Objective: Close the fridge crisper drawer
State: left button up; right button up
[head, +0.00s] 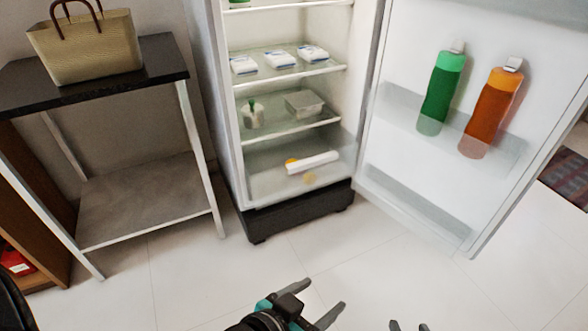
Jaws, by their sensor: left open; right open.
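The fridge (300,100) stands open at the centre of the head view. I cannot tell exactly how far out the drawer sits. My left gripper (322,295) is open and empty over the floor in front of the fridge. My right gripper (409,326) shows only its fingertips at the bottom edge, open, to the right of the left one. Both are apart from the drawer.
The fridge door (400,170) is swung wide open to the right, with a green bottle (441,92) and an orange bottle (491,110) in its shelf. A side table (150,200) with a basket bag (90,50) stands at left. The tiled floor before the fridge is clear.

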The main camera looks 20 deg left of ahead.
aim_at(315, 160)
jog(key=i+j+u, duration=0.1)
jog(key=i+u, duration=0.15)
jog(key=i, duration=0.2)
jog(key=i+u, duration=0.25)
jog(key=i, duration=0.2)
